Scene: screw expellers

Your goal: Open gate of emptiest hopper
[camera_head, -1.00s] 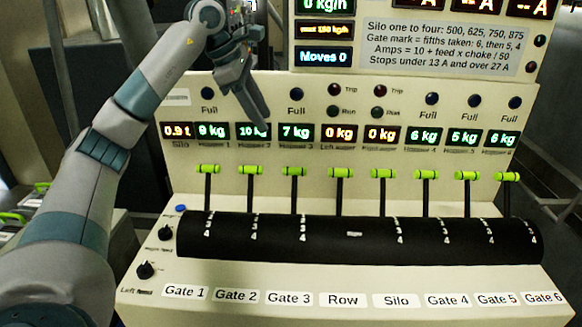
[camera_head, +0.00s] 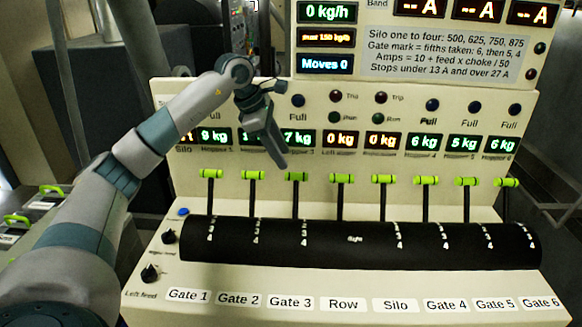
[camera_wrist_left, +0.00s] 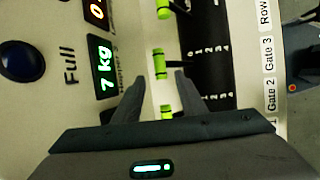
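A row of levers with green handles stands along a black slotted drum on the panel. The Gate 3 handle (camera_head: 297,176) is just below my left gripper (camera_head: 280,162); it also shows in the left wrist view (camera_wrist_left: 160,64), beyond and between my fingertips. My left gripper is open and empty. The Gate 5 handle (camera_head: 466,181) is at the right, under the 5 kg display (camera_head: 463,142). Hopper 1 reads 9 kg, hopper 3 reads 7 kg, and hoppers 4 and 6 read 6 kg. The hopper 2 display is mostly hidden behind my gripper. My right gripper is out of view.
The Row handle (camera_head: 340,178) and Silo handle (camera_head: 382,179) stand mid-panel, below amber 0 kg displays. A notice sign (camera_head: 440,58) hangs above. The Moves display (camera_head: 326,64) reads 0. Space in front of the right-hand levers is clear.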

